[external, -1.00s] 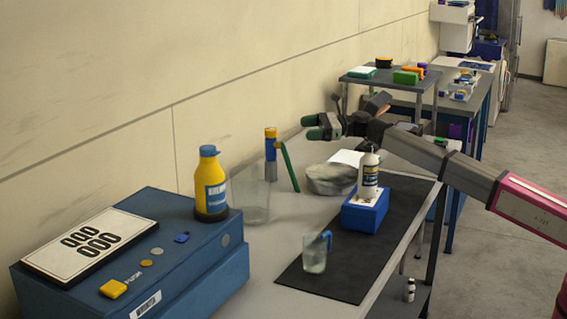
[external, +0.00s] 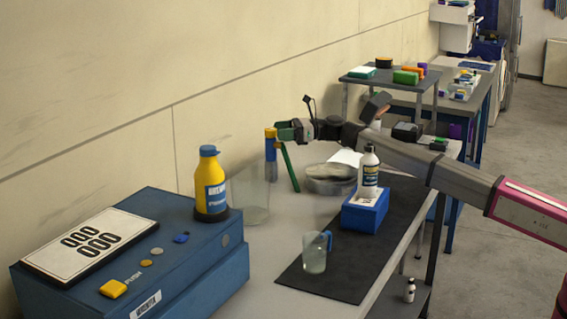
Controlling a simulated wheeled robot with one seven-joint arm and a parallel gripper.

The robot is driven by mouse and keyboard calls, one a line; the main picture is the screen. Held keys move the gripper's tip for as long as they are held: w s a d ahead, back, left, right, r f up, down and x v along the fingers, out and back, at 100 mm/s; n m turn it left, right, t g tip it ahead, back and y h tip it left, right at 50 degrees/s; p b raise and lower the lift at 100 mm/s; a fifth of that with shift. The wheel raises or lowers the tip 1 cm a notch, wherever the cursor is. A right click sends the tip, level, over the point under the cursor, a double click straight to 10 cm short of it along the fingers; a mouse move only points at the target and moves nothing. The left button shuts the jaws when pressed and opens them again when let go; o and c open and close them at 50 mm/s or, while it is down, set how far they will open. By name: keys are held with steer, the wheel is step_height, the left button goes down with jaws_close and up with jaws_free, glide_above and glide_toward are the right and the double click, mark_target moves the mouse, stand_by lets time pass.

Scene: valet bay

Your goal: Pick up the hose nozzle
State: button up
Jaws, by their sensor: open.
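The hose nozzle (external: 271,150) appears to be the upright piece with a yellow top, a blue-grey body and a green lever (external: 290,167) slanting down to the right. It stands on the workbench by the wall, behind a clear container. My gripper (external: 284,132) is open at the nozzle's upper right, its green-tipped fingers level with the yellow and blue top. The fingers overlap the top's right edge in the picture. I cannot tell whether they touch it or reach around it.
A clear container (external: 252,196) and a yellow bottle (external: 210,186) stand left of the nozzle. A round bowl (external: 330,179), a white bottle (external: 368,170) on a blue block (external: 364,212) and a clear mug (external: 314,254) are to the right. A blue case (external: 205,268) fills the front left.

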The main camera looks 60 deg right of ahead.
mark_target(271, 129)
steer(key=x, duration=0.3)
steer(key=shift+w+a, duration=0.2)
steer(key=shift+a, duration=0.15)
jaws_close()
